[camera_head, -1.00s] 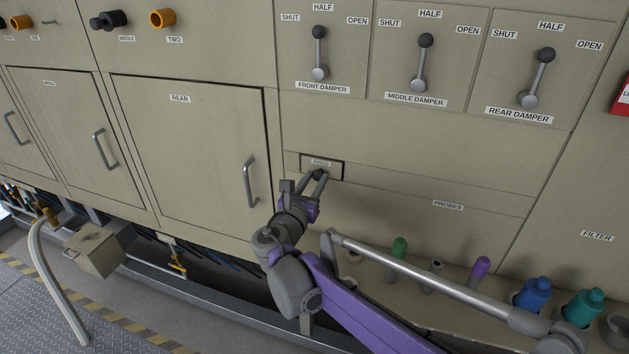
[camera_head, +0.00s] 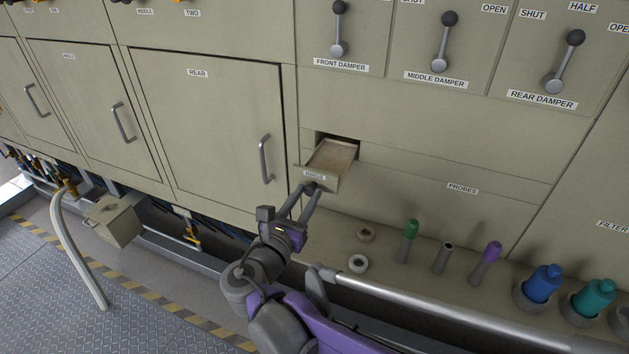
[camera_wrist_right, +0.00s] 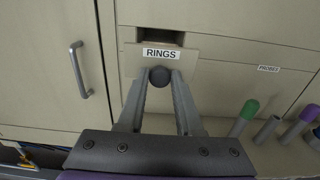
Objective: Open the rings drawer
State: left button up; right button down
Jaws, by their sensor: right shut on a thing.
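The rings drawer (camera_head: 331,158) is a small beige drawer in the furnace front, below the front damper. It stands pulled out of its slot, and its bare inside shows in the head view. Its front carries the label RINGS, clear in the right wrist view (camera_wrist_right: 162,53). My right gripper (camera_head: 312,190) is shut on the drawer's round dark knob (camera_wrist_right: 160,76), with one finger on each side of it. My left gripper is not in view.
Below, a ledge holds two pale rings (camera_head: 358,264), a green-capped probe (camera_head: 411,229), a purple-capped one (camera_head: 490,252) and blue and teal bottles (camera_head: 543,284). The closed rear door's handle (camera_head: 265,159) is to the left.

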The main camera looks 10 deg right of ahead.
jog(key=c, duration=0.6)
grip_release()
jog(key=v, duration=1.1)
jog(key=shift+w, duration=0.1)
